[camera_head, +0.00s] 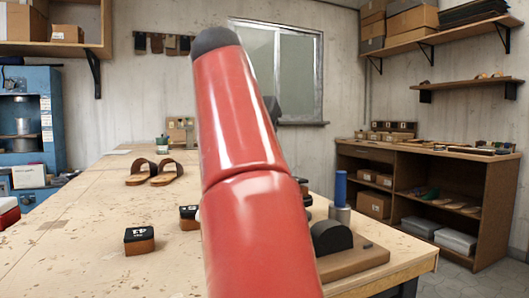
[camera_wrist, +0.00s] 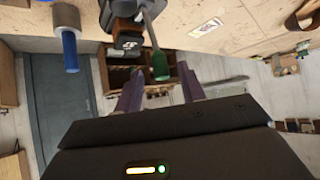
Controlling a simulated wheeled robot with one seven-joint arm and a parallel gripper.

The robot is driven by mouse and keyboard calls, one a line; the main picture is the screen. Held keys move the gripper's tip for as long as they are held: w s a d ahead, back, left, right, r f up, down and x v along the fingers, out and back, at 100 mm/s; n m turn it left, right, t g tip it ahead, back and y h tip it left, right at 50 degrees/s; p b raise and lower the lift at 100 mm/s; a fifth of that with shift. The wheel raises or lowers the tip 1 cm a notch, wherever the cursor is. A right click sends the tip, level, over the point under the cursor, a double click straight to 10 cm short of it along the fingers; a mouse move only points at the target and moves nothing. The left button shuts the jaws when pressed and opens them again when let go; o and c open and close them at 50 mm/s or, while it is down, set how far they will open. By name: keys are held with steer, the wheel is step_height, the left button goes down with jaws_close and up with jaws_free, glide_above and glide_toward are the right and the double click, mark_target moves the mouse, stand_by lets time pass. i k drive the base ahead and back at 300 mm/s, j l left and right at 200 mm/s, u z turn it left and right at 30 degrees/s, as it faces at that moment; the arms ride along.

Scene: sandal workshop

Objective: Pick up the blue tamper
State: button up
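The blue tamper (camera_head: 340,186) stands upright near the right edge of the workbench, a blue handle above a grey metal base. In the wrist view its blue handle (camera_wrist: 69,48) shows at the upper left, with the metal base at the picture's top. My gripper (camera_wrist: 160,85) shows in the wrist view with its two purple fingers apart and nothing held between them. The tamper lies to the left of the fingers there, not between them. In the head view my red arm hides the gripper.
The workbench (camera_head: 90,220) holds a pair of sandals (camera_head: 154,173), a black-topped block (camera_head: 139,240) and a dark rounded piece on a wooden base (camera_head: 333,237) near the tamper. A green-handled tool (camera_wrist: 160,66) shows near the fingers. A shelf unit (camera_head: 465,190) stands at right.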

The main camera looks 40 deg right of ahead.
mark_target(339, 210)
steer(key=k, duration=1)
